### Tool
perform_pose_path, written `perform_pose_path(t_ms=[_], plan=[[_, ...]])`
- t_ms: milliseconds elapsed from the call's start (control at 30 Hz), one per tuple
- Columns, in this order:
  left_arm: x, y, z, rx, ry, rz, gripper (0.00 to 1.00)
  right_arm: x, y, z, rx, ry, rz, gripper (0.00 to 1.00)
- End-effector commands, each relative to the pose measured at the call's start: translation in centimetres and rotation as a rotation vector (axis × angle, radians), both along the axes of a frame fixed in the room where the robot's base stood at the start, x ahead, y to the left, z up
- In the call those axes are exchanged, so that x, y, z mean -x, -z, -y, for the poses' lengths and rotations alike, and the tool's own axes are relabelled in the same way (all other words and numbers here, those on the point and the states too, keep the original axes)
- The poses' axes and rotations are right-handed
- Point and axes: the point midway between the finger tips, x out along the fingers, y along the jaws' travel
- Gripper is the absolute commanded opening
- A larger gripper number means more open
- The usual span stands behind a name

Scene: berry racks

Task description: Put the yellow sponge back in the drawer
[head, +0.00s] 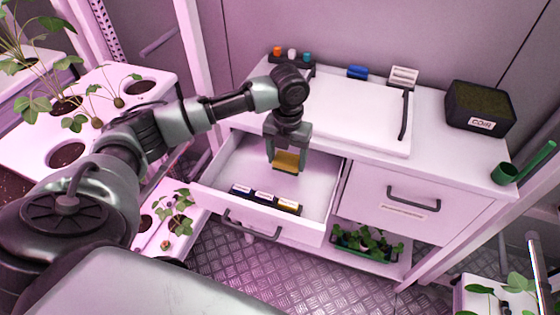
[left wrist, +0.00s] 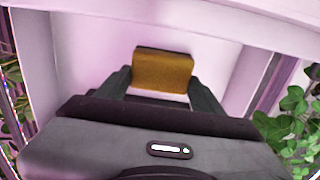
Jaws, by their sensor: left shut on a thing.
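The yellow sponge (head: 287,160) is between the fingers of my left gripper (head: 286,167), which is shut on it. In the head view they are over the inside of the open drawer (head: 321,195). In the left wrist view the sponge (left wrist: 163,70) shows between the two dark fingers of the left gripper (left wrist: 160,90), with the pale drawer floor (left wrist: 90,75) behind it. I cannot tell whether the sponge touches the drawer floor. My right gripper is not in view.
Several small labelled items (head: 264,198) stand along the drawer's front. A closed drawer (head: 415,203) is to the right. Plant racks (head: 125,92) stand at left.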

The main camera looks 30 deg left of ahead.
Motion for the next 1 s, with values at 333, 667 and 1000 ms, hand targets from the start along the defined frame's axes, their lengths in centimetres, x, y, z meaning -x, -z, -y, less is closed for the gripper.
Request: perform_pose_path(t_ms=[333, 667, 1000], plan=[[-0.2, 4.3, -0.3, -0.001, -0.002, 0.001, 0.35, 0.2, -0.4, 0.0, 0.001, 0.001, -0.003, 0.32], [-2.0, 5.1, -3.4, -0.001, 0.000, -0.002, 0.35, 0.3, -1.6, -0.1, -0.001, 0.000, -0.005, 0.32], [-2.0, 5.6, -3.4, 0.000, 0.000, 0.001, 0.35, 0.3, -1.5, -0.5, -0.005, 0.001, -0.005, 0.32]])
